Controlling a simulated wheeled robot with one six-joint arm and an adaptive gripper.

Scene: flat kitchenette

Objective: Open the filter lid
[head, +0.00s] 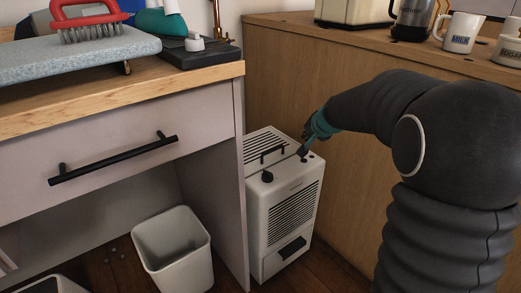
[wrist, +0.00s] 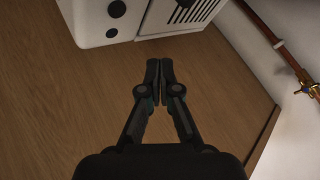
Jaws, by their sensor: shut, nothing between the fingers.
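A white box-shaped appliance (head: 270,215) stands on the floor between the drawer unit and the wooden cabinet. Its top has slots, a dark handle and dark knobs. Its front has a slotted grille (head: 292,212) and a black flap-like piece (head: 292,248) low down. I cannot tell which part is the filter lid. My gripper (head: 304,151) is shut and empty by the right side of the appliance's top. In the wrist view my gripper (wrist: 160,64) shows its fingertips together, just below the appliance's white body (wrist: 90,28); contact cannot be told.
The wooden cabinet side (head: 345,190) stands close to the right of the appliance. The drawer unit (head: 110,155) with a black bar handle is at left. A copper pipe (wrist: 262,30) shows in the wrist view.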

